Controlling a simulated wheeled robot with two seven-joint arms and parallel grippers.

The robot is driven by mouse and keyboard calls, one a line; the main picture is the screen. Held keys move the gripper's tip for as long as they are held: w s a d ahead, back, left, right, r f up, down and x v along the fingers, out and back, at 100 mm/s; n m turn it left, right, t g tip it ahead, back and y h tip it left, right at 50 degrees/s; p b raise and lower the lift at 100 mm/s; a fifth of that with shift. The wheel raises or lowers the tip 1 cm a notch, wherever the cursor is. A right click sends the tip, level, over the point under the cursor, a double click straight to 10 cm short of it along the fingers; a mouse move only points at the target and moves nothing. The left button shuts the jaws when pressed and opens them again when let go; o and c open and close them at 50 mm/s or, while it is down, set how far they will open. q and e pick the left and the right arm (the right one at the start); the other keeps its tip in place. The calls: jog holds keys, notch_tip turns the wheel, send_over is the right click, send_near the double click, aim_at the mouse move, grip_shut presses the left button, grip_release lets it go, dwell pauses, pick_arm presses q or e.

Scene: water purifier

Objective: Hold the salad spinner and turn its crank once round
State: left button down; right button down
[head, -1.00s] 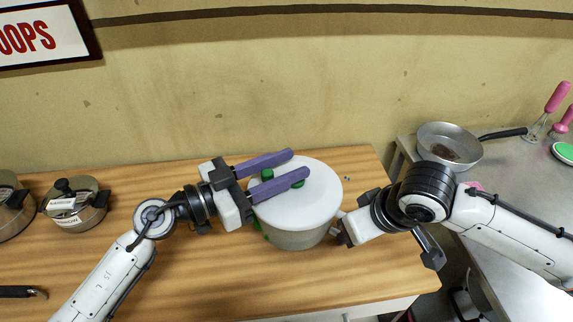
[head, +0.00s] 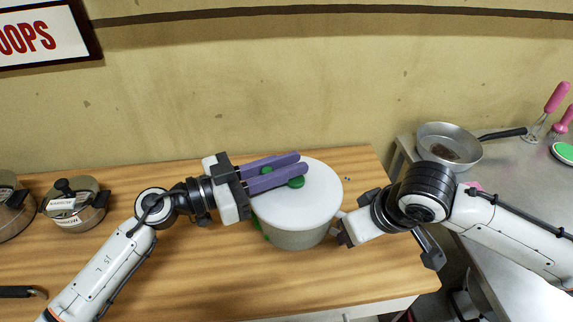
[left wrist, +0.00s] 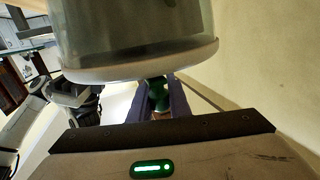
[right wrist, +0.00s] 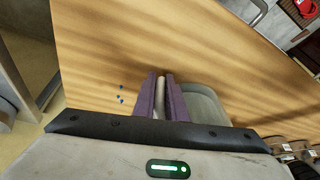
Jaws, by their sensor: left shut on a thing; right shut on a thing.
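The salad spinner (head: 326,195), a pale round bowl with a white lid and green parts, stands upright on the wooden table. My left gripper (head: 303,163) reaches over the lid from the left. Its purple fingers are shut on the green crank knob (head: 266,170), which also shows between them in the left wrist view (left wrist: 158,93). Another green part (head: 296,182) shows beside the nearer finger. My right gripper (head: 339,230) is at the bowl's right side. The right wrist view shows its fingers shut on a pale handle (right wrist: 160,96) beside the spinner (right wrist: 203,104).
A metal pan (head: 449,146) sits on the grey counter (head: 500,215) at the right. The wooden table (head: 185,275) is clear in front of the spinner.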

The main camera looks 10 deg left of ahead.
pick_arm(q)
jog(key=m+g+h, duration=0.1)
jog(key=g, duration=0.1)
jog(key=m+g, duration=0.2)
jog(key=g, duration=0.1)
jog(key=w+m+g+h, duration=0.1)
jog(key=m+g, duration=0.1)
jog(key=shift+d+h, duration=0.25)
jog(key=shift+h, duration=0.05)
jog(key=shift+d+f+m+g, duration=0.15)
jog(key=shift+m+g, duration=0.6)
jog(key=shift+g, duration=0.45)
jog(key=shift+d+m+g, duration=0.1)
jog(key=shift+m+g, duration=0.6)
jog(key=shift+g, duration=0.5)
jog(key=shift+d+f+m+g, duration=0.15)
jog(key=shift+m+g, duration=0.6)
jog(key=shift+g, duration=0.45)
jog(key=shift+s+m+g+y, duration=0.1)
jog(key=shift+m+g+y, duration=0.3)
jog(key=shift+g+y, duration=0.15)
jog(key=shift+r, duration=0.1)
jog(key=c, duration=1.8)
grip_release()
jog(key=shift+o, duration=0.8)
jog(key=shift+r, duration=0.15)
